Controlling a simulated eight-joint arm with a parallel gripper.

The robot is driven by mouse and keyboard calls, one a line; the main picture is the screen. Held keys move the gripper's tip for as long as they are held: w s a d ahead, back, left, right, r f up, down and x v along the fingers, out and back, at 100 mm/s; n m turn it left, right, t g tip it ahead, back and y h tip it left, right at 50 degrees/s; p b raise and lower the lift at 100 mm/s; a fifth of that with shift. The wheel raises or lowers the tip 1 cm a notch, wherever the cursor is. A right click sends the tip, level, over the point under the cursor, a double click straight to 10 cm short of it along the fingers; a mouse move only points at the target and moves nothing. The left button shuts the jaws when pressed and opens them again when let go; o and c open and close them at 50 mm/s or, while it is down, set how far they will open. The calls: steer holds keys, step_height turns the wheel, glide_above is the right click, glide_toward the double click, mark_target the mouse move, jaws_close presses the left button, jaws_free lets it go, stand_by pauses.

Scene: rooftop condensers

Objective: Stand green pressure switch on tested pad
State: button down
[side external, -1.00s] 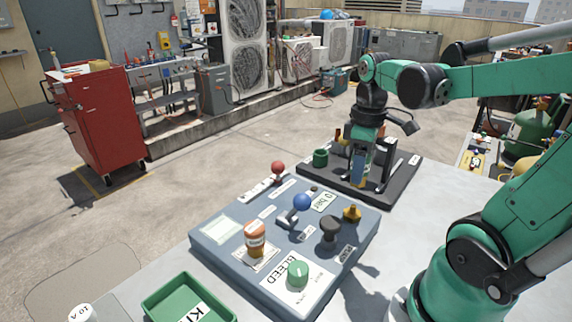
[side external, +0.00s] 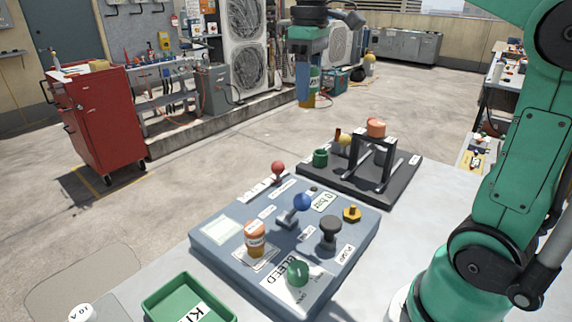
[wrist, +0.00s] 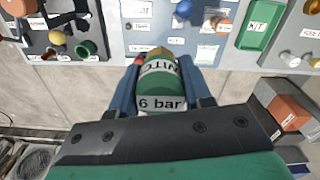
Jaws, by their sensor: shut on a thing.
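My gripper (side external: 307,92) is shut on the green pressure switch (wrist: 158,88), raised high above the floor area beyond the boards. The switch has a green body, a brass end and a white band reading "6 bar". In the side view it is mostly hidden between the fingers. A pale green pad (side external: 221,231) lies bare on the left part of the blue-grey board; its lettering is too small to read. An orange cylinder (side external: 255,238) stands on another pale pad near the board's front. I cannot tell from lettering which pad is the tested one.
The blue-grey board (side external: 215,255) also carries a blue-knobbed lever (side external: 302,202), a red knob (side external: 278,168), a black knob (side external: 330,228) and a green knob (side external: 298,272). A dark board (side external: 400,172) with a frame stands behind it. A green bin (side external: 187,300) is at front left.

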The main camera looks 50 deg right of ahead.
steer(key=w+a+f, duration=0.2)
steer(key=w+a, duration=0.7)
steer(key=a, duration=0.4)
steer(key=f, duration=1.5)
steer(key=shift+w+a+f, duration=0.1)
steer(key=shift+a+f, duration=0.1)
steer(key=shift+f, duration=2.3)
steer(key=shift+f, duration=0.1)
steer(key=shift+c, duration=1.9)
jaws_free()
